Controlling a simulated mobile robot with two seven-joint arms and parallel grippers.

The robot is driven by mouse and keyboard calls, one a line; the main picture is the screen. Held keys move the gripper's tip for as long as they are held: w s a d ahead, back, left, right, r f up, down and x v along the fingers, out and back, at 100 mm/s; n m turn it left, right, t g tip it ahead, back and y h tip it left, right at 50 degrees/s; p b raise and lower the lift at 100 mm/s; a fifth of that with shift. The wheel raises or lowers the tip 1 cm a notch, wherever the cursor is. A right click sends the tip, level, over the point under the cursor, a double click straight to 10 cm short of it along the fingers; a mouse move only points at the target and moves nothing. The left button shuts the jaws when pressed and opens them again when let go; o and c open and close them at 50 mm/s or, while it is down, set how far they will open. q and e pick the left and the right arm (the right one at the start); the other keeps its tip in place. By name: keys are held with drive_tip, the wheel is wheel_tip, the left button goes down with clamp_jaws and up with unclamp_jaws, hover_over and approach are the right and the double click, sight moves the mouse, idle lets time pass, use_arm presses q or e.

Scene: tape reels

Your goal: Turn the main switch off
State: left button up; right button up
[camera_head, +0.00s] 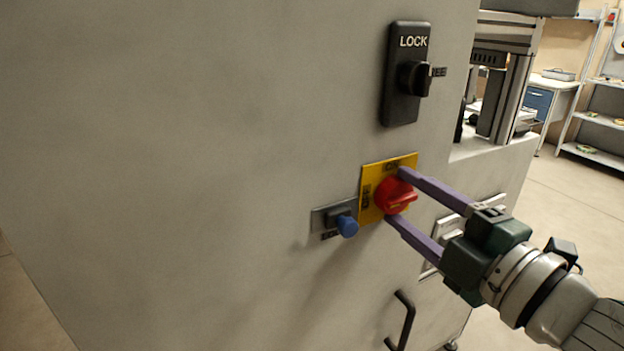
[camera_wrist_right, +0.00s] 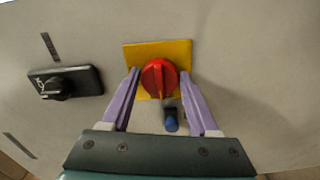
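The main switch is a red rotary knob (camera_head: 397,197) on a yellow plate (camera_head: 369,205) on the grey cabinet face. The plate carries dark lettering, partly hidden by my finger. In the right wrist view the red knob (camera_wrist_right: 158,78) shows between the two purple fingers, its ridge pointing roughly up and down in that picture. My right gripper (camera_head: 396,194) is open, with one fingertip on each side of the knob; a gap shows on both sides in the wrist view. Whether a fingertip touches the plate cannot be told. My left gripper is not in view.
A black LOCK switch (camera_head: 403,75) sits above the plate. A blue button (camera_head: 347,226) on a grey plate is at its lower left. A black handle (camera_head: 403,322) is below. The cabinet face at left is bare. Shelves (camera_head: 600,118) stand far right.

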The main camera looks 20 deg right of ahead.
drive_tip(key=o, duration=0.4)
drive_tip(key=s+b, duration=0.2)
drive_tip(key=s, duration=0.8)
drive_tip(key=shift+d, duration=0.4)
drive_tip(key=shift+w, duration=0.1)
